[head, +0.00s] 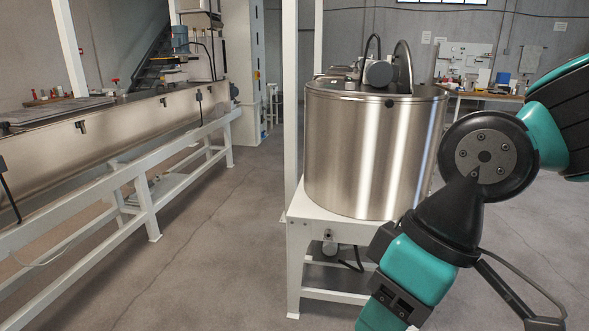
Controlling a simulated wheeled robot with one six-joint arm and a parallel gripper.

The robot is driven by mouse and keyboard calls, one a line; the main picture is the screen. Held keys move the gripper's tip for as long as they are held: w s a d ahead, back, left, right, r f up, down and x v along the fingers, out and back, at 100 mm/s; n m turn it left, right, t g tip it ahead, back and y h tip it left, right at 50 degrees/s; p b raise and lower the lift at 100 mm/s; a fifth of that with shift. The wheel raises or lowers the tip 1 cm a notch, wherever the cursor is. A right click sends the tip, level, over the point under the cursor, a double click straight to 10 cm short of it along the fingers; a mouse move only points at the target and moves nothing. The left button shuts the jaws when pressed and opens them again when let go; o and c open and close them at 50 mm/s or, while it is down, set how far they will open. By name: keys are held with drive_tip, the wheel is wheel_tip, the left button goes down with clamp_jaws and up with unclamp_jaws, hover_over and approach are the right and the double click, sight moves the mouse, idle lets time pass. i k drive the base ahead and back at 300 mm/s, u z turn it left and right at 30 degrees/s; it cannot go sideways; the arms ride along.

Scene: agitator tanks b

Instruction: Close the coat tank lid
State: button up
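A round brushed-steel tank (345,150) stands upright on a white frame in the middle of the head view. I take it to be the coat tank, though no label is readable. Its top (345,93) is seen almost edge-on. A grey motor-like part (378,74) sits on the top, and a thin curved grey piece (404,62) stands up beside it. I cannot tell whether that piece is a raised lid, a handle or a hose. My arm's teal and black links are in front and to the right of the tank. My gripper is out of view.
The tank's white stand (330,228) juts out in front at the lower middle. A long steel trough (120,135) on a white frame (150,205) runs along the left. Grey floor (225,245) between trough and tank is clear.

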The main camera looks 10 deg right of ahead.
sight(402, 53)
drive_tip(key=z, duration=0.45)
drive_tip(key=i, duration=0.7)
drive_tip(key=z, duration=0.55)
drive_tip(key=i, duration=0.85)
drive_tip(key=u, duration=0.15)
